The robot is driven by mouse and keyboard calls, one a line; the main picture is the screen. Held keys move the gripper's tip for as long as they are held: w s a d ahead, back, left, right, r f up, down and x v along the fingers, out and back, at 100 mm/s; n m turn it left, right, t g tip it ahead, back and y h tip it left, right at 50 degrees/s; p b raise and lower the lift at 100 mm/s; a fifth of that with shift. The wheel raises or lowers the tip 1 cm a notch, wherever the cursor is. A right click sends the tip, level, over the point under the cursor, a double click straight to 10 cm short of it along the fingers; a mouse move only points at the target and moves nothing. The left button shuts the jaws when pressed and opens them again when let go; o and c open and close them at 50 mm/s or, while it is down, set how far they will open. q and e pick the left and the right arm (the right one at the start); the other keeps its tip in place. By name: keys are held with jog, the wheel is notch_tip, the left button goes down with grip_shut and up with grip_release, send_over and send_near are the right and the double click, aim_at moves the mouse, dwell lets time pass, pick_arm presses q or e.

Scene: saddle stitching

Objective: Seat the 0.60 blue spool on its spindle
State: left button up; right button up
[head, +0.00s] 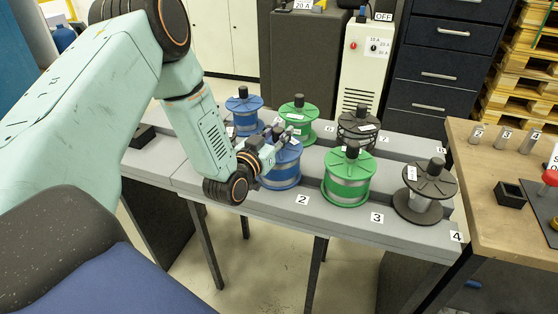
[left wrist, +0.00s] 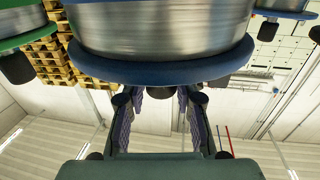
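A blue spool (head: 284,174) with a silver winding stands on the grey rack (head: 270,205) near label 2. My left gripper (head: 264,152) is at its upper left, at the level of its top flange. In the left wrist view the spool (left wrist: 160,30) fills the top, upside down, and my left gripper's fingers (left wrist: 163,105) are apart beside its flange. A dark part shows between them; contact cannot be told. Another blue spool (head: 243,107) stands in the back row. The size labels are too small to read. My right gripper is not in view.
Green spools stand at the back (head: 299,109) and near label 3 (head: 348,181). A dark reel (head: 426,188) is near label 4 and a black one (head: 358,130) behind. A wooden table (head: 490,170) with small parts is at right. The floor in front is clear.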

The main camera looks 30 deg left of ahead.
pick_arm(q)
jog(key=shift+a+f, duration=0.1)
jog(key=shift+a, duration=0.1)
grip_shut()
jog(key=shift+d, duration=0.1)
